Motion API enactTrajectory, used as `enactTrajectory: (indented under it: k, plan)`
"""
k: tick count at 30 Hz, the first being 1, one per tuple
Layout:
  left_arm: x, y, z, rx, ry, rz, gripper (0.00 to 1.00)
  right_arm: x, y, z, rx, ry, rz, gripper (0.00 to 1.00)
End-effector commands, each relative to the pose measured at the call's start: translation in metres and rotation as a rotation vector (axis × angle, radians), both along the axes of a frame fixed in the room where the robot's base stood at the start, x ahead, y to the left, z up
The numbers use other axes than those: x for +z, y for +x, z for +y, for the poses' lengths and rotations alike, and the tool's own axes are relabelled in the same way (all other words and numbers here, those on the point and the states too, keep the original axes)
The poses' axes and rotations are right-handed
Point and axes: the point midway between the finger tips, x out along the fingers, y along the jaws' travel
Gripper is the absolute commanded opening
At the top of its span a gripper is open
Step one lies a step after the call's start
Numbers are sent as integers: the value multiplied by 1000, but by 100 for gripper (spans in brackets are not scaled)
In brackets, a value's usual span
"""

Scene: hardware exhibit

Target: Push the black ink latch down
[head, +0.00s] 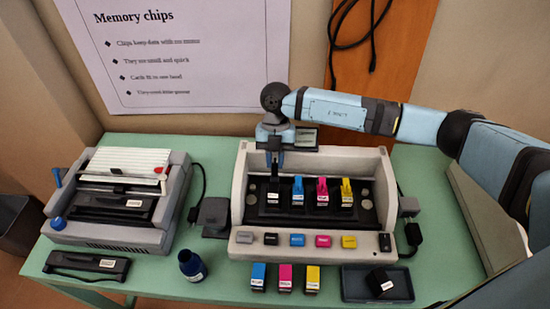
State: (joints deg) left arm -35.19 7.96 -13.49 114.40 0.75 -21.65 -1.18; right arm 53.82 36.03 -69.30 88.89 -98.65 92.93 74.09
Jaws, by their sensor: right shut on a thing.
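The ink carriage (378,170) is an open cream housing on the green table, with several cartridges in a row. The black cartridge (272,199) sits in the leftmost slot, beside the cyan cartridge (298,198). My right gripper (275,172) points down over the black slot. Its narrow dark fingers are shut on the black ink latch, which is mostly hidden by them and hard to make out against the dark slot. The cyan, magenta (321,185) and yellow (346,185) latches stand beside it. My left gripper is not in view.
A grey printer-like unit (125,195) stands at left. My right arm spans the right side.

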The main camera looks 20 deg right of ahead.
Motion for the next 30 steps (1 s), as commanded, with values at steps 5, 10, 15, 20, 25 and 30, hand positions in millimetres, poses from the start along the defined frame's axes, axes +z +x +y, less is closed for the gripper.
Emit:
enactTrajectory:
  k: [5, 10, 15, 20, 25, 30]
  plan:
    - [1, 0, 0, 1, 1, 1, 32, 2, -5, 2, 3, -38, -81, 0]
    - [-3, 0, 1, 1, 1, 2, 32, 1, -11, 5, 4, -90, -193, 0]
    - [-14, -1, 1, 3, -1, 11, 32, -1, -17, 9, 4, -146, -309, 0]
    - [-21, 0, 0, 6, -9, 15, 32, -3, -22, 11, 3, -191, -403, 0]
    - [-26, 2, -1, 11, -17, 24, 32, -3, -26, 13, 2, -227, -476, 0]
    - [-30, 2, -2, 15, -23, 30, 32, -3, -28, 13, 2, -248, -516, 0]
